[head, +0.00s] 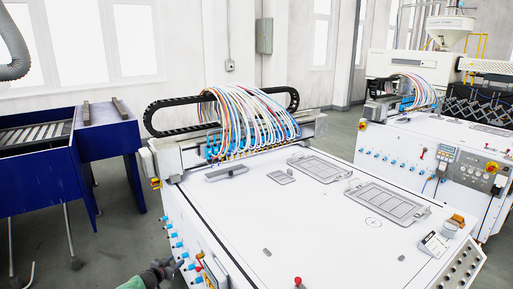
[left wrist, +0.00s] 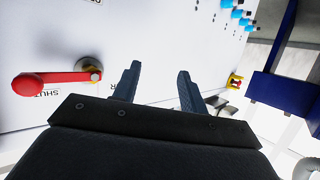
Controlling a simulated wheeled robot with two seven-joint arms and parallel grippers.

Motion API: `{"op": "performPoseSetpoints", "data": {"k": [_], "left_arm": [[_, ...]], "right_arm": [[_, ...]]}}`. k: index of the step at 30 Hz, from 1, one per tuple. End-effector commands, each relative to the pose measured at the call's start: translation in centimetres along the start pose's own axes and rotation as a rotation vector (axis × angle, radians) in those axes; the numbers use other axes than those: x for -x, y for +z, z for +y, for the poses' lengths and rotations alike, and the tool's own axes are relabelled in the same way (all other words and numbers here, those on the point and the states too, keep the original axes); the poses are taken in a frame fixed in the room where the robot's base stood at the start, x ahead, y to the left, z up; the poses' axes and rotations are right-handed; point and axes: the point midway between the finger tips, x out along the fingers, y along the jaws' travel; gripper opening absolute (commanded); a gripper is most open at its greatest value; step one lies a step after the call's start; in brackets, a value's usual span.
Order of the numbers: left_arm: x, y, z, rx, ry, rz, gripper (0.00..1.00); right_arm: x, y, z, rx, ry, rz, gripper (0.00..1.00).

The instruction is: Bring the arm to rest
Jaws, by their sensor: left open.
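My left gripper (head: 168,268) shows at the bottom of the head view, close to the side panel of the white gantry machine (head: 300,225). In the left wrist view its two dark fingers (left wrist: 158,72) are apart with nothing between them. A red lever (left wrist: 55,82) on a round metal pivot sits on the white panel to the left of the fingers, apart from them. Lettering beside the lever reads in part "SHUT". My right gripper is in neither view.
Blue knobs (head: 177,245) line the machine's side near my left gripper. A dark blue metal stand (head: 105,140) is at the left, with floor between it and the machine. A second white machine (head: 430,150) stands at the right. Coloured hoses (head: 255,115) arch over the gantry.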

Motion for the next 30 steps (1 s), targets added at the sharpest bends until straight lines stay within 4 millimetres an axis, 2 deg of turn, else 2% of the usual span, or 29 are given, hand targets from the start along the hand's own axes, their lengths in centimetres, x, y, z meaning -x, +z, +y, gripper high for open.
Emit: {"op": "performPoseSetpoints", "data": {"k": [2,4,8,12,17,23,30], "left_arm": [[-0.5,-1.4,-0.2,-0.104,-0.065,-0.024,0.43],[-0.8,-1.6,0.1,-0.192,-0.118,-0.065,0.43],[-0.4,-0.3,1.6,-0.328,-0.192,-0.178,0.43],[1.3,4.0,5.1,-0.415,-0.219,-0.346,0.43],[4.3,9.9,9.3,-0.411,-0.199,-0.499,0.43],[8.7,17.5,14.4,-0.299,-0.168,-0.63,0.43],[14.8,26.1,20.6,-0.137,-0.136,-0.722,0.43]], "right_arm": [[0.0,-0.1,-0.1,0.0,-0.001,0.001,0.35],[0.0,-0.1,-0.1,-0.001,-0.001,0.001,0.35],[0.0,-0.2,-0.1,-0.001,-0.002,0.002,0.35],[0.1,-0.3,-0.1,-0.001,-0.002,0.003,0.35],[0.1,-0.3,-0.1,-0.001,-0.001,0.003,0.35],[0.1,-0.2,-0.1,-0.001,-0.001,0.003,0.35],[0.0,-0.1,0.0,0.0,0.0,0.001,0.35]]}}
